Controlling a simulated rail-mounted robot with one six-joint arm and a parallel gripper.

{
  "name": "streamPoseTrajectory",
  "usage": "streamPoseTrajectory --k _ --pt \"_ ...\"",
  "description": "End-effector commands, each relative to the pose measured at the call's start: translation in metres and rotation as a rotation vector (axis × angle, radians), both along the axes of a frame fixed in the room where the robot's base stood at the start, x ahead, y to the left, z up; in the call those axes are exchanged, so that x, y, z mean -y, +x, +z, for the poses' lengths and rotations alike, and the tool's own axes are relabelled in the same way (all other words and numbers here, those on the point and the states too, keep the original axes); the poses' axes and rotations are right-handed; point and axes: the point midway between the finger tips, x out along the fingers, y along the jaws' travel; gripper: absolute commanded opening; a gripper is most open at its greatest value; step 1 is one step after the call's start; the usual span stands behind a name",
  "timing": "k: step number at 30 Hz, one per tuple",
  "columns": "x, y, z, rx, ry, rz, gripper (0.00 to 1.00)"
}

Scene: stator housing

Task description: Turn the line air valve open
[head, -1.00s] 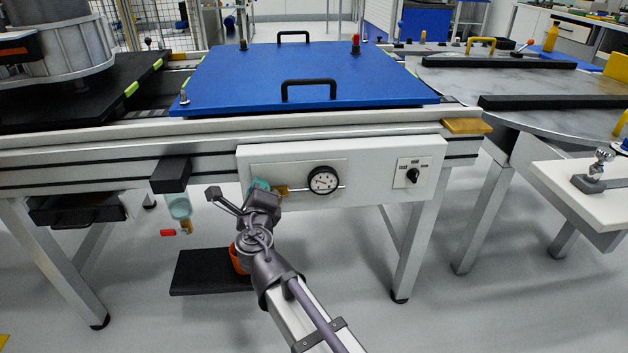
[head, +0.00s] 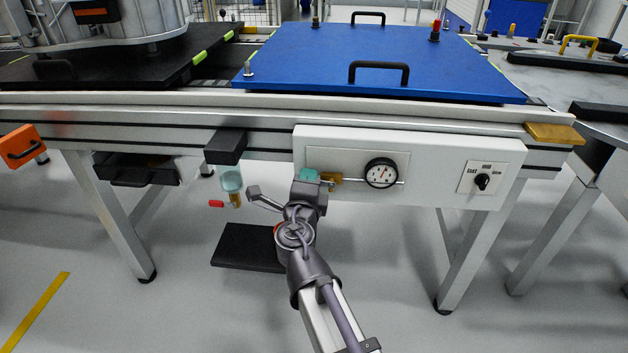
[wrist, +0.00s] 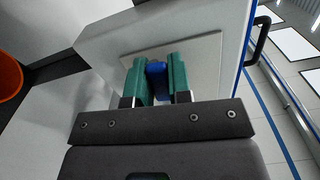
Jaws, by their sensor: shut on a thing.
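My gripper (head: 309,176) is at the left part of the white panel (head: 440,192) on the front of the bench. In the wrist view its green fingers (wrist: 156,75) are shut on a small blue handle (wrist: 157,68), which I take for the line air valve's handle. The handle lies about in line with the fingers. In the head view my gripper hides the handle. A brass fitting (head: 331,179) shows just right of the fingers, with a thin pipe to a round gauge (head: 382,173). The valve's body is mostly hidden.
A rotary switch (head: 482,182) is on the panel's right. A clear bowl with a brass end (head: 232,182) and a red piece (head: 216,204) hang left of my gripper. A black plate (head: 245,247) is below. An orange bucket (wrist: 8,75) is left in the wrist view.

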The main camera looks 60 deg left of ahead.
Motion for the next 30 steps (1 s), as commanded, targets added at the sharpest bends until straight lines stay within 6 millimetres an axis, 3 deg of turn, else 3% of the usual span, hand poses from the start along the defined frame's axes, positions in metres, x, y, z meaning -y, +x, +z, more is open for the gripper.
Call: streamPoseTrajectory --k 5,6,13,23,30 --pt "0.001 0.000 0.000 -0.002 0.002 0.000 0.00" --pt "0.001 0.000 0.000 -0.002 0.002 0.000 0.22" --pt "0.000 0.000 0.000 -0.002 0.001 0.000 0.44" --pt "0.008 -0.005 0.000 -0.001 0.001 0.000 0.45" --pt "0.055 -0.038 -0.001 -0.001 0.001 0.003 0.45"
